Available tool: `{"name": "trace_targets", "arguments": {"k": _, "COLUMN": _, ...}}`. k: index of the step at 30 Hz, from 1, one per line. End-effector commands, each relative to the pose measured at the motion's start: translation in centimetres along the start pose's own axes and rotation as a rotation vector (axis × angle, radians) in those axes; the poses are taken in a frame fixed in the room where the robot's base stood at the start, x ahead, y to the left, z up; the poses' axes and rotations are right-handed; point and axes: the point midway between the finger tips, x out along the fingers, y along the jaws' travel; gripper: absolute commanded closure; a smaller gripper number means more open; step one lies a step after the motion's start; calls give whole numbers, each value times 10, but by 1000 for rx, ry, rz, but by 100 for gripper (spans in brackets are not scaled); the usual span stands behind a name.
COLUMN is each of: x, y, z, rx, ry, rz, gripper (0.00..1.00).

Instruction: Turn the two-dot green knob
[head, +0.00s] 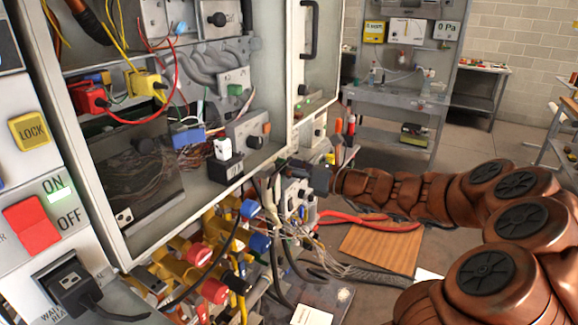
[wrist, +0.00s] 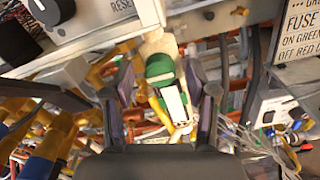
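In the wrist view, my gripper (wrist: 160,78) has its dark fingers apart. A green knob-like part (wrist: 159,66) with a white face below it shows between them, with visible gaps at both sides. No dots can be made out on it, so I cannot tell if it is the two-dot knob. In the head view, my gripper (head: 280,182) is beside the lower right edge of the open cabinet, its fingers partly lost among cables. Another small green knob (head: 235,90) is on a pale plate inside the cabinet, away from my gripper; its dots cannot be read.
The wrist view shows a black knob (wrist: 50,10) on a panel marked RESET and a FUSE label (wrist: 300,35). Yellow pipes and valves (head: 195,255) and loose cables crowd the space below the cabinet.

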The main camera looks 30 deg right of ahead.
Motion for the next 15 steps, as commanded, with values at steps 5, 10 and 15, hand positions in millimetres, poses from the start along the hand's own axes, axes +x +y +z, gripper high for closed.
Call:
{"name": "trace_targets", "arguments": {"k": 5, "x": 0, "y": 0, "z": 0, "rx": 0, "ry": 0, "rz": 0, "gripper": 60}}
{"name": "trace_targets", "arguments": {"k": 10, "x": 0, "y": 0, "z": 0, "rx": 0, "ry": 0, "rz": 0, "gripper": 78}}
{"name": "trace_targets", "arguments": {"k": 15, "x": 0, "y": 0, "z": 0, "rx": 0, "ry": 0, "rz": 0, "gripper": 96}}
